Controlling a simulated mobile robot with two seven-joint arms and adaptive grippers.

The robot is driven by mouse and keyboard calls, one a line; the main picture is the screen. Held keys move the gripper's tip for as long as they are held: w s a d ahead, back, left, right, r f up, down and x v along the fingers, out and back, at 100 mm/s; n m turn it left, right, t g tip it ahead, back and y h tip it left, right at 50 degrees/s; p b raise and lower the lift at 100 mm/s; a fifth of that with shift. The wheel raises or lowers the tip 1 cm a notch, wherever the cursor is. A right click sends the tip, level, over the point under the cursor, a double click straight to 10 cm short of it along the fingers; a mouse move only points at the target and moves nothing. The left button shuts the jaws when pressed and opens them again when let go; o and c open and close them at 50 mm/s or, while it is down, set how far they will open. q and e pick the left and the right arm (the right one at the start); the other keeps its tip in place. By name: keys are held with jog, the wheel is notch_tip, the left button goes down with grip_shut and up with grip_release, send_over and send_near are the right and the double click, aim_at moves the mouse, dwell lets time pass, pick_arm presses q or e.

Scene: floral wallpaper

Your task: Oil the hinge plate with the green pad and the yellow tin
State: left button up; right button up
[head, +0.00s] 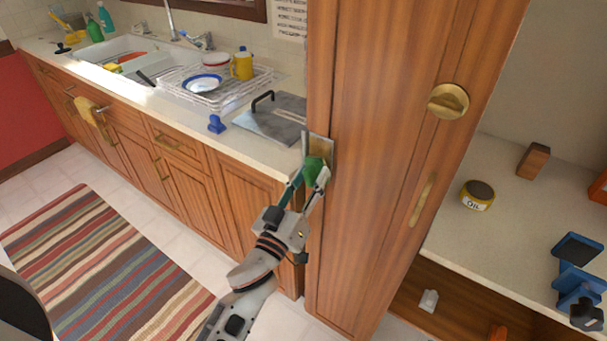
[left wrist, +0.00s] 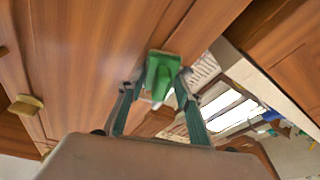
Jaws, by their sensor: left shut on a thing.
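My left gripper (head: 308,184) is shut on the green pad (head: 317,170) at the narrow edge of the tall wooden door. A brass hinge plate (head: 328,150) is on that edge, right behind the pad; I cannot tell whether they touch. In the left wrist view the green pad (left wrist: 160,78) sits between the two fingertips of the left gripper (left wrist: 158,92), against the wood. The yellow tin (head: 477,195), with a dark top and an "OIL" label, stands on the pale shelf right of the door. I do not make out my right gripper.
The tall door has a round brass knob (head: 448,101) and a brass handle (head: 422,199). A wooden block (head: 533,161) and blue items (head: 577,250) share the tin's shelf. A striped rug (head: 105,265) lies on the floor.

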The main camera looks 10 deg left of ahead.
pick_arm(q)
jog(key=shift+d+r, duration=0.1)
jog(key=shift+w, duration=0.1)
jog(key=a+p, duration=0.1)
jog(key=a, duration=0.1)
jog(key=w+a+p, duration=0.1)
jog(key=shift+w+a, duration=0.2)
jog(key=shift+a, duration=0.2)
jog(key=shift+s+a+p, duration=0.25)
jog(key=shift+s+a, duration=0.1)
jog(key=shift+s, duration=0.6)
jog(key=shift+s+a+p, duration=0.3)
jog(key=shift+s, duration=0.6)
jog(key=shift+s+a+p, duration=0.25)
jog(key=shift+s+a, duration=0.1)
jog(key=shift+s, duration=0.6)
jog(key=shift+s, duration=0.1)
